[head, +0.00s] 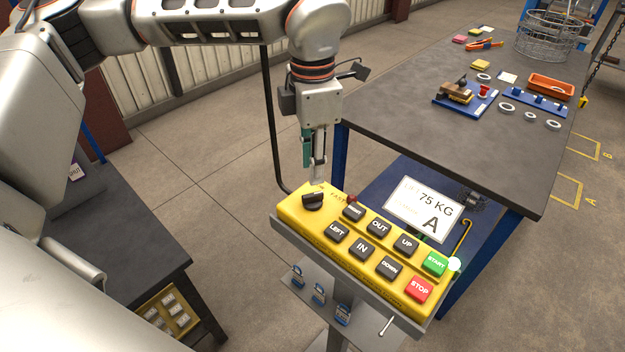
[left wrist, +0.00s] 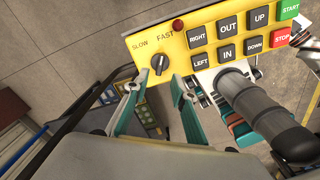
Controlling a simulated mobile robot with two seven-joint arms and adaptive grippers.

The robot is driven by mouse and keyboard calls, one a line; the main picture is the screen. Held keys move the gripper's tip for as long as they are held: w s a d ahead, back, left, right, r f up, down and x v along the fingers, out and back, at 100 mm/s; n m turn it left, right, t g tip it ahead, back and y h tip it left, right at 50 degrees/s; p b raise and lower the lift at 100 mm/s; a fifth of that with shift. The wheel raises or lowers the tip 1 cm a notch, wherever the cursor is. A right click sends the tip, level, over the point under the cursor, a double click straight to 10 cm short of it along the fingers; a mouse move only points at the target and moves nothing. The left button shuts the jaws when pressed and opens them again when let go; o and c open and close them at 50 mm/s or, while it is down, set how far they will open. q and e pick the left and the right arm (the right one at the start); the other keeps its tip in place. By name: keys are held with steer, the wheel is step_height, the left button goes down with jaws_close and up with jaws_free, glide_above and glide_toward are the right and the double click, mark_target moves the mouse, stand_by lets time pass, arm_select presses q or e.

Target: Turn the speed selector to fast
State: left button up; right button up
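The black speed selector knob (head: 313,200) sits at the left end of the yellow control panel (head: 380,275). In the left wrist view the knob (left wrist: 160,64) lies below the SLOW and FAST labels, with its white mark at the lower part; its exact setting is hard to tell. My left gripper (head: 314,178) points down just above the knob in the head view. In the left wrist view its two teal-backed fingers (left wrist: 156,88) are apart with a gap between them, and the knob shows beyond the tips. Contact is not visible. My right gripper is not in view.
Black push buttons, a green START button (head: 435,263) and a red STOP button (head: 419,290) lie right of the knob. A sign reading 75 KG (head: 424,207) stands behind the panel. A grey workbench (head: 400,130) stands behind. Padlocks hang below the panel.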

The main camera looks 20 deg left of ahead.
arm_select(q)
step_height(320, 180, up, 5)
stand_by(0.3)
steer(key=shift+s+f, duration=0.1)
stand_by(0.3)
